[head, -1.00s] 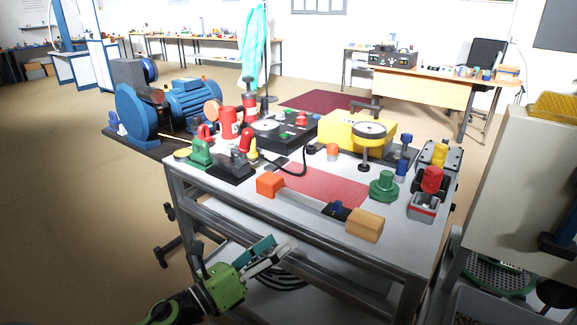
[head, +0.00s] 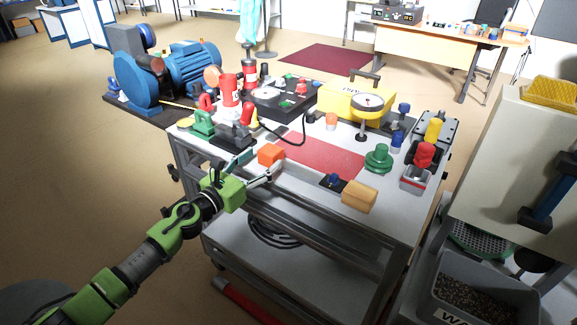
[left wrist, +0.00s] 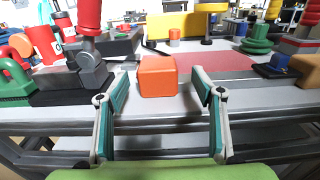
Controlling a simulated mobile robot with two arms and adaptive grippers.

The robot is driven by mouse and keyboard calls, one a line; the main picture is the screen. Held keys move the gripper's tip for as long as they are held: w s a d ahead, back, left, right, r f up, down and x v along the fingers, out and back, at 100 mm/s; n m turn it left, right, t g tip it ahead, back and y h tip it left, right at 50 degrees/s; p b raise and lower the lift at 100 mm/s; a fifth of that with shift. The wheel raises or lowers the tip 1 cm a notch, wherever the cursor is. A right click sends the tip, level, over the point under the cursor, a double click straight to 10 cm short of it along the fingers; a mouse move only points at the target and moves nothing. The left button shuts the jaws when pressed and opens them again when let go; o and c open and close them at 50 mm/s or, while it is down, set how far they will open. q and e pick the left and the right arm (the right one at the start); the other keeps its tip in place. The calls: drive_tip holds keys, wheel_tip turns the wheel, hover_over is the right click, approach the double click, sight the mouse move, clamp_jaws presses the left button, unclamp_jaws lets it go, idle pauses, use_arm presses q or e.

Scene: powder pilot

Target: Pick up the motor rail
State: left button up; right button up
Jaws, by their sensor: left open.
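The likely motor rail is a pale bar (head: 305,175) along the cart's front edge, with an orange block (head: 270,155) at its left end. I cannot tell for certain which part is the rail. In the left wrist view the orange block (left wrist: 157,77) stands ahead, centred between the two spread fingers. My left gripper (head: 251,167) is open and empty, at the cart's front left edge, just short of the orange block. It also shows in the left wrist view (left wrist: 160,82). My right gripper is not in view.
A blue knob on a dark base (head: 334,181) and a tan block (head: 359,196) stand toward the right. A red mat (head: 322,158) lies behind the bar. A dark stand with a red handle (head: 236,134) stands close on the left. The cart's metal frame (head: 320,207) runs below.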

sight(270, 148)
use_arm(q)
drive_tip(key=shift+r+b+x, duration=0.15)
drive_tip(key=shift+b+x, duration=0.15)
drive_tip(key=shift+x, duration=1.05)
drive_tip(key=shift+r+b+x, duration=0.2)
drive_tip(key=shift+b+x, duration=0.05)
drive_tip(key=shift+x, duration=1.1)
drive_tip(key=shift+w+a, duration=0.1)
drive_tip(key=shift+a, duration=0.1)
drive_tip(key=shift+c, duration=0.3)
drive_tip(key=shift+r, duration=0.1)
drive_tip(key=c, duration=1.5)
drive_tip(key=shift+r, duration=0.1)
wheel_tip(270, 148, up, 18)
drive_tip(key=p, duration=1)
